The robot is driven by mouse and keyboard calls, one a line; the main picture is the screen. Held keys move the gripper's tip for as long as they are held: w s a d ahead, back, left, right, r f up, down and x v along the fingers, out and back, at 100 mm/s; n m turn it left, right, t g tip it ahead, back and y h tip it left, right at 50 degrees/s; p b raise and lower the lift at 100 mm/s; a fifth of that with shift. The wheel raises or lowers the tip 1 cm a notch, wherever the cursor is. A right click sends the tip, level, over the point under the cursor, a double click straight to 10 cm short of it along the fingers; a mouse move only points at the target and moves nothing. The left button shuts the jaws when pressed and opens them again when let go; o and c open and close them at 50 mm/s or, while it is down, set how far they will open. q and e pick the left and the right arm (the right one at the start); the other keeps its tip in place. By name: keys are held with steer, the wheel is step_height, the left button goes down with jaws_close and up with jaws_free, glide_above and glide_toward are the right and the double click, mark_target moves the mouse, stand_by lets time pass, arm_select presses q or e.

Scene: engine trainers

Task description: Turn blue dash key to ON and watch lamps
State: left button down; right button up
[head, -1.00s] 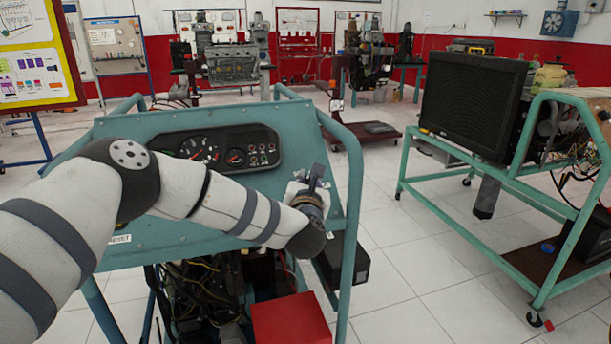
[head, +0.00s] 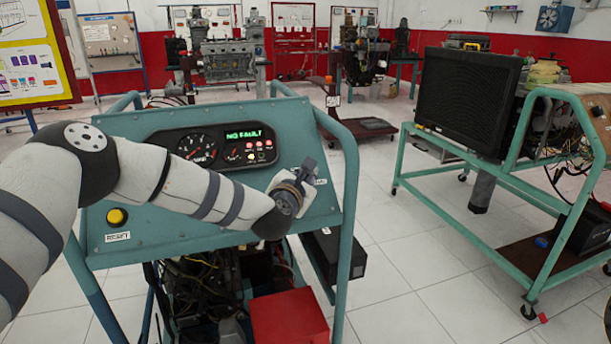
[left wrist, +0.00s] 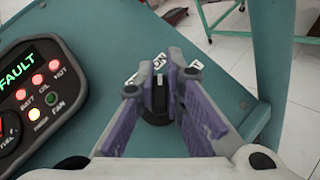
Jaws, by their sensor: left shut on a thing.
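My left gripper (head: 306,168) is at the right side of the teal dash panel (head: 165,123). In the left wrist view its purple-padded fingers (left wrist: 163,82) are shut on a dark key (left wrist: 160,97) on a round black base. The fingers hide most of the key, and its blue colour does not show. On the black gauge cluster (head: 212,133) the green display (head: 244,135) reads NO FAULT. In the wrist view, the red BATT (left wrist: 51,98), OIL (left wrist: 38,79) and HOT (left wrist: 55,66) lamps and a yellow lamp (left wrist: 34,114) glow. The FAN lamp (left wrist: 50,105) looks dark. My right gripper is out of view.
A yellow button (head: 117,217) above a RESET label (head: 118,236) is at the panel's lower left. A teal tube frame (head: 349,200) borders the panel on the right. A red box (head: 288,316) sits below. A radiator stand (head: 405,160) is farther right, with clear floor between.

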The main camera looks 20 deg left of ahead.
arm_select(q)
steer(key=shift+f, duration=0.15)
steer(key=c, duration=1.7)
jaws_free()
steer(key=s, duration=0.4)
steer(key=s+r, duration=0.1)
steer(key=s, duration=0.3)
steer(key=s+r, duration=0.1)
steer(key=s, duration=0.3)
steer(key=shift+d, duration=0.15)
steer(key=shift+f, duration=0.1)
